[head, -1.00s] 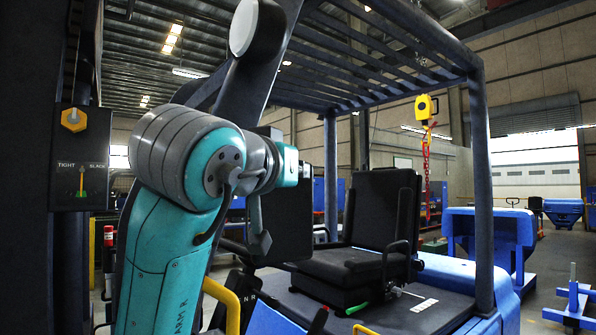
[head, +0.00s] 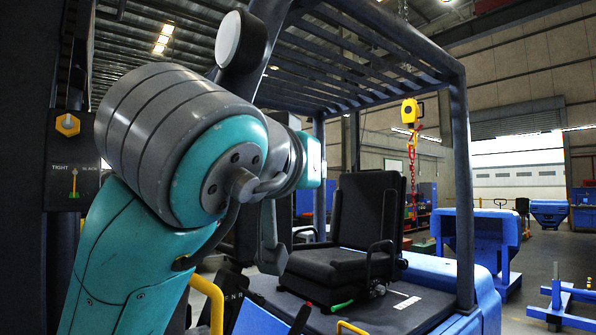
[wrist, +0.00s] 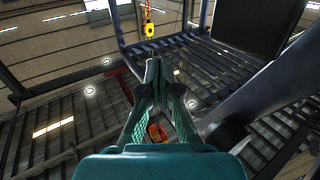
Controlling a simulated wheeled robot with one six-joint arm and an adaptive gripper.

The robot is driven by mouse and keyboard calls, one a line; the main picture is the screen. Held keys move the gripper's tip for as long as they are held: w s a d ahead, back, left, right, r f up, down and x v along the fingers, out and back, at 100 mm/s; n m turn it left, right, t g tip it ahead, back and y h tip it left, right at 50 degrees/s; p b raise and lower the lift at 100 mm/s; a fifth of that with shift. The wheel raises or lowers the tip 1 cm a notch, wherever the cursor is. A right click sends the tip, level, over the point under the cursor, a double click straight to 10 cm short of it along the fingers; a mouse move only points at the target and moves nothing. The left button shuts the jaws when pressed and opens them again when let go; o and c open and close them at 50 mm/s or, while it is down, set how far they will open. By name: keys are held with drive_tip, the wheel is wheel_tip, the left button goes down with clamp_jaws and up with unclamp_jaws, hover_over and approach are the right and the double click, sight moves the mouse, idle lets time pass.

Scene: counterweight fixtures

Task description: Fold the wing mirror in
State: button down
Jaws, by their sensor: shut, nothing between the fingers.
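The wing mirror appears to be the dark rectangular panel (wrist: 258,22) at the upper right of the wrist view. It stands beside and apart from my fingertips there. In the head view, a dark patch (head: 246,232) behind my wrist may be the same panel, but my arm covers most of it. My gripper (wrist: 156,70) is shut and empty in the wrist view, its fingertips together and pointing up toward the overhead guard. In the head view my gripper (head: 272,248) hangs in front of the cab, left of the seat. I cannot tell whether it touches the mirror.
The truck's black seat (head: 362,225) stands behind my gripper. The slatted overhead guard (head: 365,50) and its front post (head: 463,190) frame the cab. A yellow hoist (head: 411,112) hangs behind. A yellow rail (head: 208,300) is low beside my arm.

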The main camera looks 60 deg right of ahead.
drive_tip(key=shift+s+a, duration=0.35)
drive_tip(key=shift+s, duration=0.35)
